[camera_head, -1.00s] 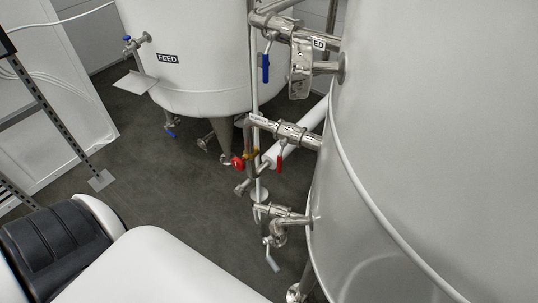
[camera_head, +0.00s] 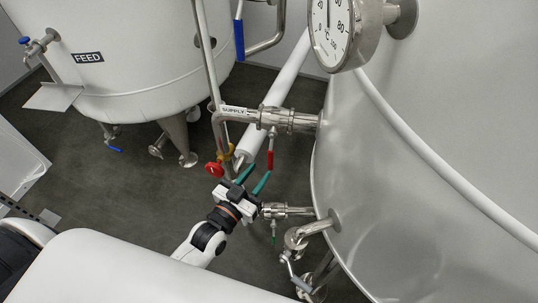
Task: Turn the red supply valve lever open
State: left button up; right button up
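The red supply valve lever (camera_head: 271,153) hangs down from the steel valve on the horizontal pipe, beside the label "SUPPLY" (camera_head: 234,110). My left gripper (camera_head: 254,178) comes up from below, with two green fingers spread apart. It is open and empty, just below and to the left of the red lever. I see a gap between the fingers and cannot tell whether the right finger touches the lever tip. My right gripper is not in view.
A round red handwheel (camera_head: 214,169) is close left of my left gripper. A large tank (camera_head: 430,190) fills the right side, with a dial gauge (camera_head: 343,30) above. A blue lever (camera_head: 239,40) hangs at the top. The FEED tank (camera_head: 130,70) stands at the back left.

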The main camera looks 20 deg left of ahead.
aim_at(269, 159)
pick_arm(q)
jog(key=x, duration=0.6)
jog(key=shift+w+d, duration=0.1)
jog(key=shift+w, duration=0.5)
grip_shut()
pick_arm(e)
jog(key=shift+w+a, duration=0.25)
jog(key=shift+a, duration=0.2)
